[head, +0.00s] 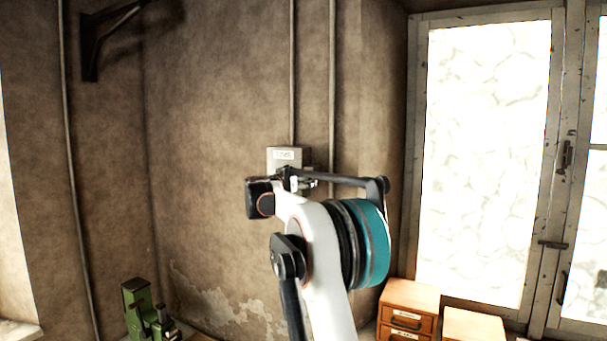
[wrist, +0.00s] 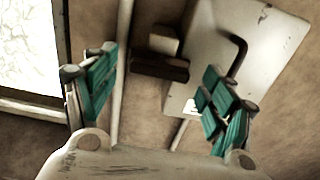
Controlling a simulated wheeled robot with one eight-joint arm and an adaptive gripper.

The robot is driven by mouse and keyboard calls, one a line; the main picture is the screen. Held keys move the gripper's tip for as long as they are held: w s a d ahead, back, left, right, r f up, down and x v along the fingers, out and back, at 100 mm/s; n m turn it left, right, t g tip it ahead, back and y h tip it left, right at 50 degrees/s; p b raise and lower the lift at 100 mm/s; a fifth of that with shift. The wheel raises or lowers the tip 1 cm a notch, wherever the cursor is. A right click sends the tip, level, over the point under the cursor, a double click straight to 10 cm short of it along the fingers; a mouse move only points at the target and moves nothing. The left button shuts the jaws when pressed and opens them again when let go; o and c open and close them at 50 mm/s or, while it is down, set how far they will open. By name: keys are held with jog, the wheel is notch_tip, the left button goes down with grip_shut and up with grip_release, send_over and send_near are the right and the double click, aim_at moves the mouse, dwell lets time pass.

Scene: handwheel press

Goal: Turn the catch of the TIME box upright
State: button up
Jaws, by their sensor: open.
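The TIME box (head: 286,155) is a pale grey box on the wall, its label showing in the head view above my gripper. In the wrist view the box (wrist: 262,38) fills the upper right, tilted in the picture, with a dark bent lever (wrist: 238,54) on its face. A dark brown bar (wrist: 160,67) with a pale block beside it sits next to the box's edge, in the gap between my fingers. I cannot tell for sure which part is the catch. My gripper (wrist: 160,76) is open, teal fingers apart, nothing held. My arm hides the box's lower part in the head view.
Vertical pipes (head: 332,90) run down the wall beside the box. A bright window (head: 485,150) is at the right. Wooden drawer boxes (head: 408,300) stand below it. A green machine (head: 140,305) is at the lower left.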

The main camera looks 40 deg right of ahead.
jog(key=shift+p+x, duration=0.35)
jog(key=shift+x, duration=1.15)
jog(key=c, duration=0.9)
jog(key=shift+o, duration=0.2)
jog(key=shift+n, duration=0.3)
jog(key=n+b, duration=0.2)
jog(key=n, duration=0.2)
jog(key=n+b, duration=0.1)
jog(key=n, duration=0.3)
jog(key=shift+n, duration=0.4)
jog(key=n, duration=0.4)
jog(key=shift+b, duration=0.35)
jog(key=shift+n, duration=2.3)
